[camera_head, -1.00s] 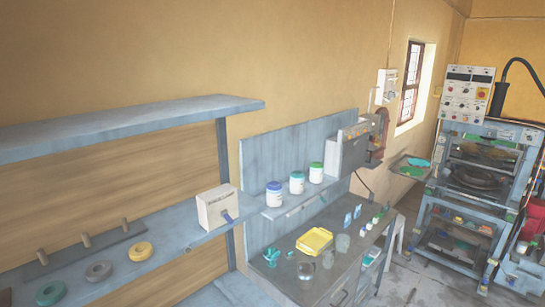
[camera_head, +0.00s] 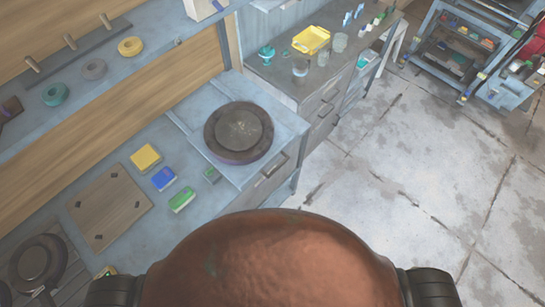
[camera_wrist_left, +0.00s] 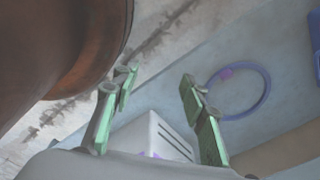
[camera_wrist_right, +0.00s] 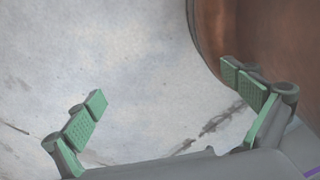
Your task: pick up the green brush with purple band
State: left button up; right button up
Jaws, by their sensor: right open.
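In the head view a green brush-like block (camera_head: 181,199) lies on the grey bench, right of the wooden board. I cannot make out a purple band on it. A smaller dark green piece (camera_head: 211,174) lies close by, up and to the right, too small to identify. My left gripper (camera_wrist_left: 155,105) is open and empty in the left wrist view. My right gripper (camera_wrist_right: 172,100) is open and empty over the pale floor in the right wrist view. Neither gripper shows in the head view, and no brush shows in the wrist views.
Blue (camera_head: 164,179) and yellow (camera_head: 145,157) blocks lie beside the green one. A wooden board (camera_head: 110,208) is at left, a dark round plate (camera_head: 238,132) beyond. The left wrist view shows a white slotted box (camera_wrist_left: 155,135) and purple ring (camera_wrist_left: 266,98). Floor (camera_head: 420,180) at right is clear.

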aim_at(177, 203)
jog(key=k, duration=0.65)
jog(key=u, duration=1)
jog(key=i, duration=0.5)
